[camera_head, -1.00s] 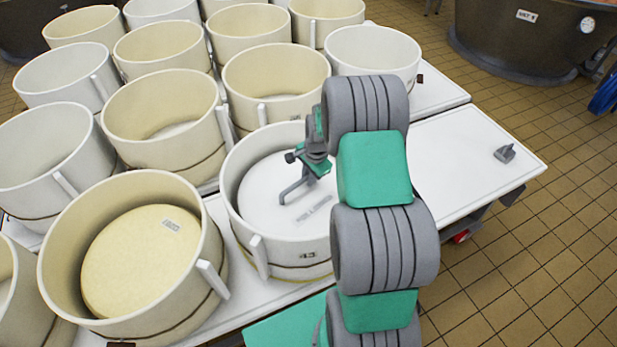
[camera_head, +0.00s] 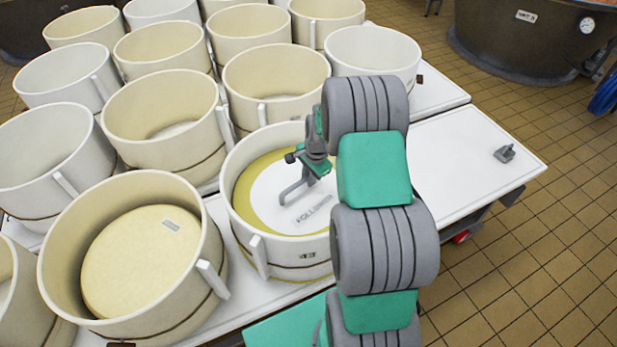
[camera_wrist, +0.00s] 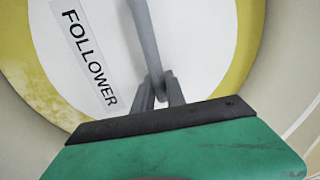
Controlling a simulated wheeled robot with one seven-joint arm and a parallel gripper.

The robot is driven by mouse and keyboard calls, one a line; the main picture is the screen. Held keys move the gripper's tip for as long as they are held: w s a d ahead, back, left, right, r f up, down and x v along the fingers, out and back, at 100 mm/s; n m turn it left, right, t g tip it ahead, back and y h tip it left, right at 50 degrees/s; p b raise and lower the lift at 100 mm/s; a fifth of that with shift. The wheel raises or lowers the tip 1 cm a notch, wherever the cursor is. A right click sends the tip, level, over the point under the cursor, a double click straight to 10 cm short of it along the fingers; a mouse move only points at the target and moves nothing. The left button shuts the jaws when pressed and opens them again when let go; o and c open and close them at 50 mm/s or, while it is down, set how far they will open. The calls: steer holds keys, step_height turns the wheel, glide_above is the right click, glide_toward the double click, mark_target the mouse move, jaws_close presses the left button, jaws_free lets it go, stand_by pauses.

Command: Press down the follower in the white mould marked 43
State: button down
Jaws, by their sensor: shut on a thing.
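The white mould marked 43 (camera_head: 262,253) stands near the front of the table, with its number on the front wall. Inside it lies the white follower (camera_head: 270,200), a disc with a grey bar handle (camera_head: 290,190) and a "FOLLOWER" label; it also shows in the wrist view (camera_wrist: 200,50). A yellow-green ring (camera_head: 243,196) surrounds the disc inside the mould wall. My gripper (camera_head: 310,172) is over the disc, shut on the handle; in the wrist view its fingertips (camera_wrist: 160,92) close around the bar. My arm hides the mould's right side.
Several cream and white moulds crowd the table to the left and behind; the front-left one (camera_head: 55,240) holds a yellow disc. The white table (camera_head: 455,160) is clear at right except for a small grey object (camera_head: 505,153). A dark vat (camera_head: 510,50) stands behind.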

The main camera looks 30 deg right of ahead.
steer(key=shift+s+a+f, duration=0.1)
steer(key=shift+s+f, duration=0.1)
steer(key=shift+s, duration=0.05)
steer(key=c, duration=1.3)
jaws_free()
steer(key=shift+w+r, duration=0.2)
steer(key=s+a+r+n, duration=0.4)
steer(key=r, duration=0.5)
steer(key=s+a+r+n, duration=0.3)
steer(key=s+a+r, duration=0.1)
steer(key=r, duration=0.6)
steer(key=s+a+r+n, duration=0.1)
steer(key=s+a+n, duration=0.1)
steer(key=s, duration=0.2)
steer(key=s+a+r+n, duration=0.1)
steer(key=s+a+n, duration=0.1)
steer(key=s+n, duration=0.1)
steer(key=s+a+r+n+t, duration=0.1)
steer(key=s+a+n, duration=0.1)
steer(key=s, duration=0.3)
steer(key=shift+s+a+r+n+h, duration=0.1)
steer(key=shift+r+n+h, duration=0.2)
steer(key=shift+n, duration=0.3)
